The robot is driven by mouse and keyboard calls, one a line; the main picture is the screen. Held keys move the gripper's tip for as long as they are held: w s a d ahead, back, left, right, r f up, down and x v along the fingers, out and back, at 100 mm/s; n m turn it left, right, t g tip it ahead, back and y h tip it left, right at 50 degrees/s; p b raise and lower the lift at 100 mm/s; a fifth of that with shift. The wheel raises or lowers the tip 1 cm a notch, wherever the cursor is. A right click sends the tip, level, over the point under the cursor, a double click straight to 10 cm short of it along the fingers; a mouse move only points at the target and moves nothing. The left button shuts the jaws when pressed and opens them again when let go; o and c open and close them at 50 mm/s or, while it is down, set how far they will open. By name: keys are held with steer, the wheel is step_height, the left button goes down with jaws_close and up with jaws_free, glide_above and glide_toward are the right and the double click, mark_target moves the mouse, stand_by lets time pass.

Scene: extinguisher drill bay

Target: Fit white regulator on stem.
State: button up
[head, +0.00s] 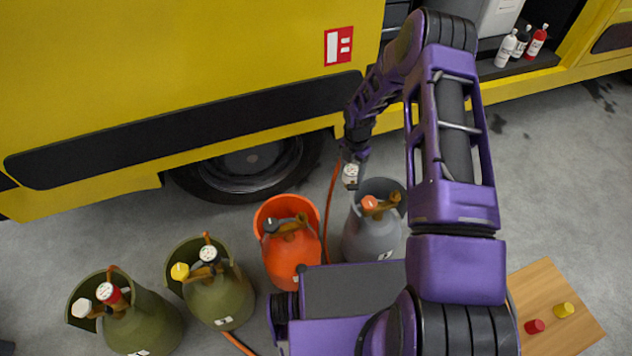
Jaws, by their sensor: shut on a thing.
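My gripper (352,183) is shut on a small white part, which looks like the white regulator (350,171). It holds it at the far left edge of a grey gas cylinder (362,240), above the floor. The grey cylinder has an open collar, a brown valve and an orange knob (369,202). Whether the white regulator touches the cylinder's collar cannot be told. A stem free of any cap is not clearly visible on this cylinder; my arm hides part of its right side.
An orange cylinder (292,256) and two olive cylinders (222,303) (145,328) stand to the left, with capped valves. A wooden table (556,283) at right bears a red and a yellow cap. A yellow truck (180,70) stands behind, with small bottles on its shelf.

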steer(key=shift+w+d+f+m+b, duration=0.1)
steer(key=shift+d+f+m+b, duration=0.55)
steer(key=shift+d, duration=2.15)
steer(key=shift+d+f+m+b, duration=0.3)
steer(key=shift+d+f+m, duration=0.35)
steer(key=shift+d, duration=2.2)
steer(key=shift+w+d+f+m+b, duration=0.1)
steer(key=shift+d+f+m+b, duration=0.6)
steer(key=shift+d, duration=2.1)
steer(key=shift+f+n, duration=0.2)
steer(key=shift+n, duration=0.1)
steer(key=shift+f, duration=0.6)
steer(key=shift+s+f, duration=0.1)
steer(key=shift+f, duration=0.75)
steer(key=shift+f, duration=0.8)
steer(key=o, duration=1.5)
steer(key=shift+f, duration=0.1)
